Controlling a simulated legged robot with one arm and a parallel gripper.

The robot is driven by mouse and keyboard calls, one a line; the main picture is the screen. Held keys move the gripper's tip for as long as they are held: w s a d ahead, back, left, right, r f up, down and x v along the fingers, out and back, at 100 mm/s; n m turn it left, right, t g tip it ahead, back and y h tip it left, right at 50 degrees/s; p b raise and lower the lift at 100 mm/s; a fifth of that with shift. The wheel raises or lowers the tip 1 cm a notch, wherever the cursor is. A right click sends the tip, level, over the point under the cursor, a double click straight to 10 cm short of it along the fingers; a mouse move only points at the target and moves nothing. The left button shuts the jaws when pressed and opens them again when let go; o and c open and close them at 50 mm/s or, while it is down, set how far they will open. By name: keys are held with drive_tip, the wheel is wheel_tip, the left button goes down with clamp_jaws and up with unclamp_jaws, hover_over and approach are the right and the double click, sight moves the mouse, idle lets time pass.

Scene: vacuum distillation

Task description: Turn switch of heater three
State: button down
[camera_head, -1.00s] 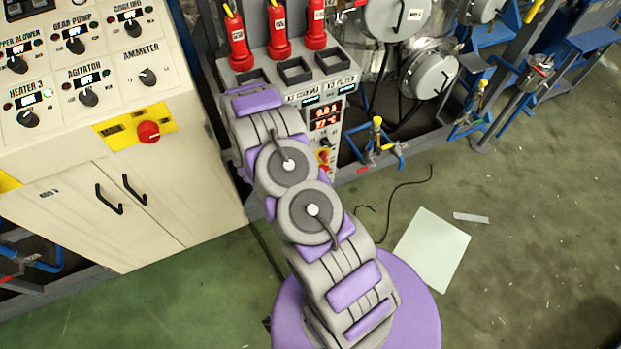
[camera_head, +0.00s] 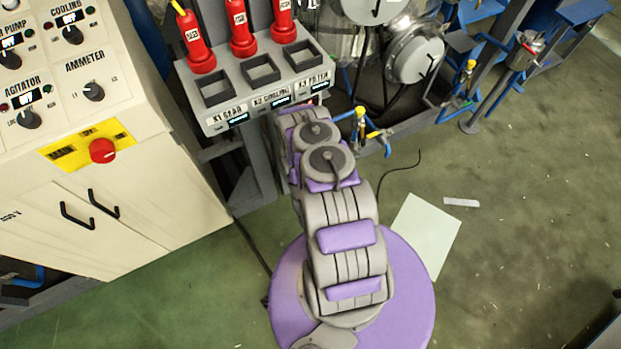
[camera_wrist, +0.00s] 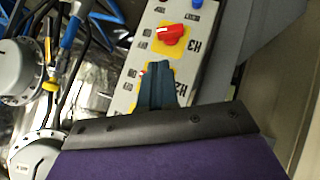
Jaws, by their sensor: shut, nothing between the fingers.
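In the wrist view, a red rotary switch (camera_wrist: 170,35) sits on a yellow plate beside the label H3 on a pale panel (camera_wrist: 122,100). My gripper (camera_wrist: 156,68) is shut and empty. Its dark fingers point up the picture towards the H3 switch, with a small gap in the picture; I cannot tell the depth. The fingers overlap the area by the H2 label, where a bit of yellow plate and red shows beside them. In the head view, my arm hides the gripper and the switches below the grey holder box.
The grey holder box (camera_head: 222,121) carries several red devices (camera_head: 240,35). A cream control cabinet (camera_head: 120,160) with a red knob (camera_head: 102,151) stands at left. Round metal vessels (camera_head: 415,60) and a blue frame with a yellow valve (camera_head: 360,115) are at right.

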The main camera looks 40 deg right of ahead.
drive_tip(key=b+x, duration=0.2)
drive_tip(key=x, duration=0.7)
drive_tip(key=shift+w+d+f, duration=0.15)
drive_tip(key=shift+d+f, duration=0.05)
drive_tip(key=shift+d, duration=0.05)
drive_tip(key=shift+b, duration=0.3)
drive_tip(key=d+m+y, duration=0.1)
drive_tip(key=d+f+m+y, duration=0.1)
drive_tip(key=y, duration=0.1)
drive_tip(key=shift+s+f+t, duration=0.1)
drive_tip(key=shift+s+t, duration=0.2)
drive_tip(key=shift+s, duration=0.1)
